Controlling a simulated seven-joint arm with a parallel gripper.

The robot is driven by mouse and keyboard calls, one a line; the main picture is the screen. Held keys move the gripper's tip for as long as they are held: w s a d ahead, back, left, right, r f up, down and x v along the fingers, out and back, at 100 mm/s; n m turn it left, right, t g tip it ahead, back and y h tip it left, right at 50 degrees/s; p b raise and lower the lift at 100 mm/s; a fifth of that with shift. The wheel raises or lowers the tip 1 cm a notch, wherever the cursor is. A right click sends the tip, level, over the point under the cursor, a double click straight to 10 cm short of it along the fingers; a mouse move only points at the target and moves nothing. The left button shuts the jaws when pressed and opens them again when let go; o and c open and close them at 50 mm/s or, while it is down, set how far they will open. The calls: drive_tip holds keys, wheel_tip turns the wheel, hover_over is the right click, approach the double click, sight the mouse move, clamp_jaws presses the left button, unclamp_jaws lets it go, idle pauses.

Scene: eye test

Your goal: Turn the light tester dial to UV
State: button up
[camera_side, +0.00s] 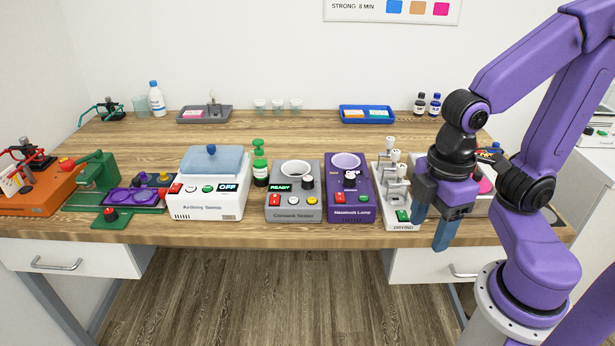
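Two boxes may be the light tester; the small lettering does not settle which. The purple lamp box (349,213) stands at the middle of the bench, with a round cup on top, a black dial (351,180) and red and green buttons. The dial's setting is too small to read. The grey tester box (294,214) stands just left of it, with a green READY display, a black knob (308,182) and a yellow button. My gripper (428,234) hangs fingers down at the bench's front edge, right of both boxes. Its blue fingers are apart and nothing shows between them.
The white drying stand (403,224) with upright posts is between the purple box and my gripper. A pale device (481,205) is partly hidden behind my gripper. A white lidded machine (207,204) reads OFF. A blue tray (366,107) sits behind; bench between is clear.

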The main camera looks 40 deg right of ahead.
drive_tip(key=w+a+r, duration=0.3)
drive_tip(key=w, duration=0.6)
wheel_tip(320, 180, up, 3)
drive_tip(key=n, duration=0.3)
hover_over(308, 178)
drive_tip(key=shift+g, duration=0.3)
wheel_tip(308, 178, down, 17)
drive_tip(key=shift+r, duration=0.1)
drive_tip(key=shift+c, duration=0.2)
drive_tip(key=c, duration=1)
